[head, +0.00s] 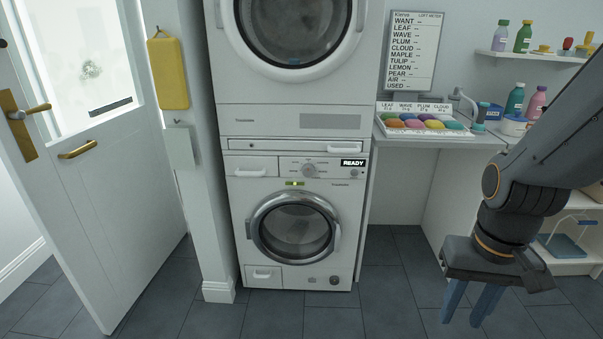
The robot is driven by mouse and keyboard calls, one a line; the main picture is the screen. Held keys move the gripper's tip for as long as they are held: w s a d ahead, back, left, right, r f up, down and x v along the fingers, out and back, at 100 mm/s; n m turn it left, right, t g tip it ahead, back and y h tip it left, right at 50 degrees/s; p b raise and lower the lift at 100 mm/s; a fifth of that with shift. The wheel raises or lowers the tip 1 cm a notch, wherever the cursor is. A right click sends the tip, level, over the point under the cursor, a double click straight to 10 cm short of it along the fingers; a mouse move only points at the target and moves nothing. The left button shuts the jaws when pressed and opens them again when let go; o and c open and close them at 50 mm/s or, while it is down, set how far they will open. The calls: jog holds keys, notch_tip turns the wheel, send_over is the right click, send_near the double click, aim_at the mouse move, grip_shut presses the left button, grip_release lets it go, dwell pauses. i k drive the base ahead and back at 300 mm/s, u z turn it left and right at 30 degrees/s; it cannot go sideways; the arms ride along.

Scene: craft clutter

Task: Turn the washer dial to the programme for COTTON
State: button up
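The washer (238,215) is the lower white machine of a stack, with a round chrome-ringed door that is shut. Its dial (309,171) is a pale round knob in the middle of the control panel. Small programme labels sit around the dial, too small to read, so I cannot tell where it points. My gripper (467,305) hangs at the lower right, fingers pointing down, well apart from the washer. Its two blue fingers stand apart with nothing visible between them.
A second machine (255,118) sits above the washer. A counter (440,134) to the right bears a tray of coloured balls (425,122). A white door (110,200) stands at the left. The tiled floor (385,290) before the washer is clear.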

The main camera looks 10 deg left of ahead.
aim_at(308, 170)
jog(key=u, duration=0.3)
jog(key=i, duration=1.15)
jog(key=u, duration=0.1)
